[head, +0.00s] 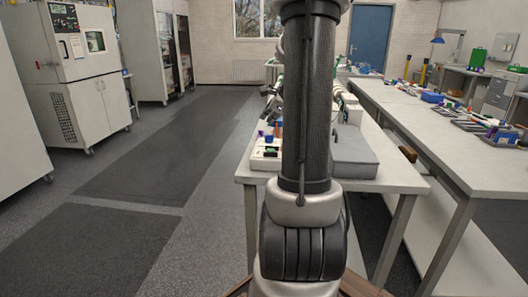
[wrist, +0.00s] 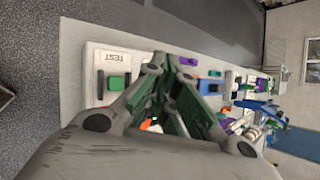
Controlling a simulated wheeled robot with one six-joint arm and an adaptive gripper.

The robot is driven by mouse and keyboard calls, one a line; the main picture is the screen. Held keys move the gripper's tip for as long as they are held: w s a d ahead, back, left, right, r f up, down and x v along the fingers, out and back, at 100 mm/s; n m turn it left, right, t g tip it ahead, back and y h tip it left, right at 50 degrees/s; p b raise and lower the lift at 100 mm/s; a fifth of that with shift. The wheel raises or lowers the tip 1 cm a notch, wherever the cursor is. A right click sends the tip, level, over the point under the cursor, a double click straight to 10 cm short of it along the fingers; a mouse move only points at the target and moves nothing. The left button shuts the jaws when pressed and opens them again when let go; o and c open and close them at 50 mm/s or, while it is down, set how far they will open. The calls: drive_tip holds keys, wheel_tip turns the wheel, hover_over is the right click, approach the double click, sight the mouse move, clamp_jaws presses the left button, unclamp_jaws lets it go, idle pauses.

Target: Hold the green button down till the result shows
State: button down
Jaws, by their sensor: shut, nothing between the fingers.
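The green button (wrist: 116,83) sits on a white device (wrist: 92,58) beside a label reading TEST (wrist: 117,56), left of my fingers in the wrist view. My gripper (wrist: 168,66) is shut and empty, its fingertips to the right of the button in the picture. I see no finger on the button, and my left finger hides part of the device. No readable result shows. In the head view a white device (head: 262,162) stands at the near left of the bench (head: 250,178); my arm hides the gripper there.
A grey box (head: 354,158) stands on the bench right of my arm. Purple, blue and white items crowd the bench beyond the fingers in the wrist view. A long side table (head: 440,150) runs along the right. The floor (head: 150,160) on the left is clear.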

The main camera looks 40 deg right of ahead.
drive_tip(key=shift+f, duration=4.45)
drive_tip(key=shift+f, duration=0.4)
